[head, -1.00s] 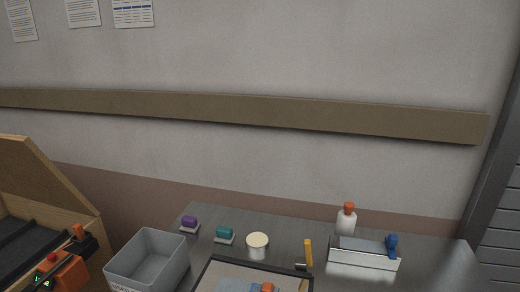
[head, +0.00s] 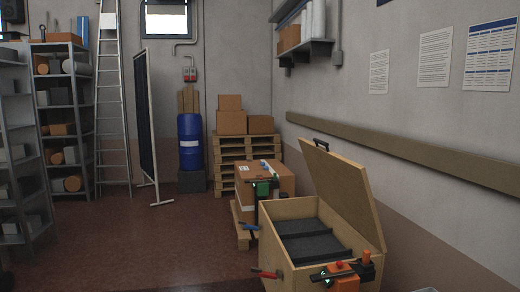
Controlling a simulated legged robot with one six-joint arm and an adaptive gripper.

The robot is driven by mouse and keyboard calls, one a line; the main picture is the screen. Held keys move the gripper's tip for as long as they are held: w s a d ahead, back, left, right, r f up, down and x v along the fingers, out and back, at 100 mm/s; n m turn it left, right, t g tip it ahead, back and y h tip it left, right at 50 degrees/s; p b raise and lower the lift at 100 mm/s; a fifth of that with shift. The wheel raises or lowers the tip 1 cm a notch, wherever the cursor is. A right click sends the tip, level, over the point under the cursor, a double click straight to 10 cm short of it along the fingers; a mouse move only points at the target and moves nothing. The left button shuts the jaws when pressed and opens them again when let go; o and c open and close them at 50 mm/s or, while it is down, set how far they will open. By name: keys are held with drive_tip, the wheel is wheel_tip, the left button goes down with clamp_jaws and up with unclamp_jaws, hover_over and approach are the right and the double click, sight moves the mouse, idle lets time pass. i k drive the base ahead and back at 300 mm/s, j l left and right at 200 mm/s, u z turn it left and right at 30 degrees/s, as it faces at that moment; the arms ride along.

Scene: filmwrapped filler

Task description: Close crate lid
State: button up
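The wooden crate (head: 292,282) stands at the lower right of the head view. Its lid (head: 345,185) is open, raised from the crate's right side and leaning up and back. Dark grey padding (head: 312,241) with dividers shows inside the crate. My gripper is not in view, so its state and distance from the lid do not show.
An orange and black device (head: 345,274) is at the crate's near right corner. Behind the crate are a cardboard box (head: 275,180), a pallet stack (head: 232,158) and a blue drum (head: 190,140). Metal shelves (head: 68,105) stand left. The red-brown floor (head: 140,240) is clear.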

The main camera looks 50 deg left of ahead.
sight(342, 183)
drive_tip(key=u, duration=1.25)
drive_tip(key=i+j+u, duration=0.1)
drive_tip(key=i+u, duration=0.55)
drive_tip(key=i, duration=1.05)
drive_tip(key=i+z, duration=0.25)
drive_tip(key=i, duration=0.15)
drive_tip(key=i+j+z, duration=0.25)
drive_tip(key=i, duration=0.15)
drive_tip(key=i+j+z, duration=0.25)
drive_tip(key=i, duration=0.15)
